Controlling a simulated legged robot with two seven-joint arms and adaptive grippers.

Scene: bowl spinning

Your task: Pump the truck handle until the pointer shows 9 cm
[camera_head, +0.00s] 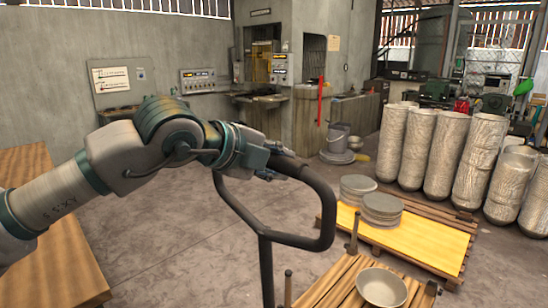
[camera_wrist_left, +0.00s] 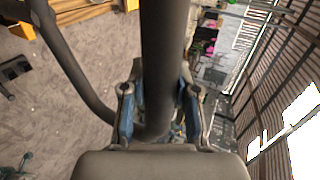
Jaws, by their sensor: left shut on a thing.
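The dark truck handle (camera_head: 331,215) is a rounded loop on an upright post (camera_head: 266,270) in the middle of the head view. My left gripper (camera_head: 277,167) is shut on the upper bar of the loop. In the left wrist view the handle bar (camera_wrist_left: 164,45) runs between the two fingers of the left gripper (camera_wrist_left: 160,98). The truck's lower body is out of view. I cannot make out a pointer or a centimetre scale. My right gripper is not in view.
A slatted wooden pallet (camera_head: 338,284) with a metal bowl (camera_head: 381,287) stands at the front. A yellow-topped pallet (camera_head: 430,243) holds stacked discs (camera_head: 382,207). Tall bowl stacks (camera_head: 436,150) stand at the right. A wooden table (camera_head: 50,240) is at the left. The floor between is clear.

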